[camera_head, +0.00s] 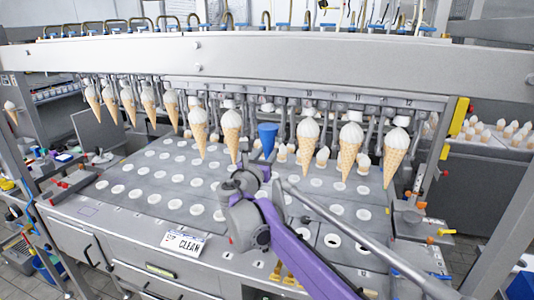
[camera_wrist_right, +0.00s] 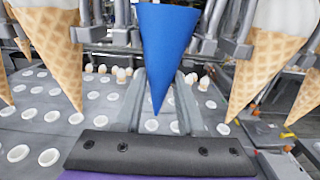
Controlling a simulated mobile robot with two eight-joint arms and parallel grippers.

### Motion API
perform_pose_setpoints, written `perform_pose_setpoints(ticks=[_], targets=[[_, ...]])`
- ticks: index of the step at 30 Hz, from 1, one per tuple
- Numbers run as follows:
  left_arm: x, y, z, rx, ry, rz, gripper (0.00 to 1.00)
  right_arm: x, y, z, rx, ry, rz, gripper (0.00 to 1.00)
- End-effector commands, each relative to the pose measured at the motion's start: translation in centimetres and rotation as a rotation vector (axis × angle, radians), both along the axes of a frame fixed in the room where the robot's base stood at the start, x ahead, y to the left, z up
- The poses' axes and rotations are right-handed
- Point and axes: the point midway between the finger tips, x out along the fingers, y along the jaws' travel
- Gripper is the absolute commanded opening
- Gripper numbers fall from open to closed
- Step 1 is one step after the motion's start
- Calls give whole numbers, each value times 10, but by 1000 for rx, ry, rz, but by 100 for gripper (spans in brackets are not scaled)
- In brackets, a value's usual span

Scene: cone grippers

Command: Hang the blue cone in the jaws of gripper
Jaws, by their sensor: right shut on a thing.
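The blue cone (camera_head: 267,133) is upright with its point down, in the gap in the front row of hanging ice cream cones. My right gripper (camera_head: 262,160) is shut on the cone's lower part from below. In the right wrist view the blue cone (camera_wrist_right: 167,45) stands between the fingers, its tip pointing down towards the palm. Metal jaws of the machine hang from the bar around the cone's top. I cannot tell whether they touch it. My left gripper is not in view.
Ice cream cones (camera_head: 231,132) and (camera_head: 308,138) hang close on either side of the blue cone. The machine's beam (camera_head: 260,62) runs above. Below is a grey plate (camera_head: 160,205) with white round holes, and a "CLEAN" sign (camera_head: 186,243) at its front edge.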

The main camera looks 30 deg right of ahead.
Motion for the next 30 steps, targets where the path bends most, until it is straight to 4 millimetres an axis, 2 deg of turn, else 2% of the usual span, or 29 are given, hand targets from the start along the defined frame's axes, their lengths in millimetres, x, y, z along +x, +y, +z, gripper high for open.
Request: perform_pose_setpoints(ticks=[21, 22, 27, 30], targets=[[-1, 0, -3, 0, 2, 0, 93, 0, 0, -5, 0, 0, 0, 0], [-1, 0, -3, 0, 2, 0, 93, 0, 0, -4, 0, 0, 0, 42], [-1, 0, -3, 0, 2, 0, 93, 0, 0, -4, 0, 0, 0, 73], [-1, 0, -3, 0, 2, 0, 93, 0, 0, -5, 0, 0, 0, 73]])
